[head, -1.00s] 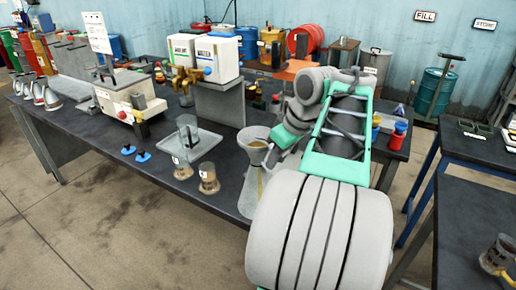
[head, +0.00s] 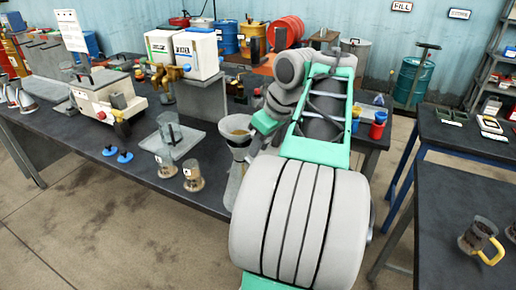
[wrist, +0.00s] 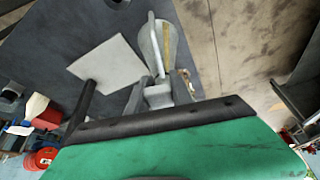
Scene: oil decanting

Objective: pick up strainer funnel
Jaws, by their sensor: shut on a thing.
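The strainer funnel (head: 236,138) is a grey flared cup with a brownish inside, upright near the front edge of the dark bench. A grey cone shape (head: 235,185) shows below it, partly behind my arm. In the wrist view the funnel (wrist: 175,48) is a pale grey cone with a yellowish strip. My gripper (wrist: 158,95) is shut on the funnel's side grip. In the head view my gripper (head: 257,140) is just right of the cup, largely hidden by my arm. I cannot tell whether the funnel's lower end touches anything.
Two small jars with brown contents (head: 193,179) stand left of the funnel. A clear beaker (head: 169,130) stands on a grey square tray (head: 187,145) behind them. White containers (head: 196,55) are on a raised stand. A yellow-handled mug (head: 478,236) is on the right table.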

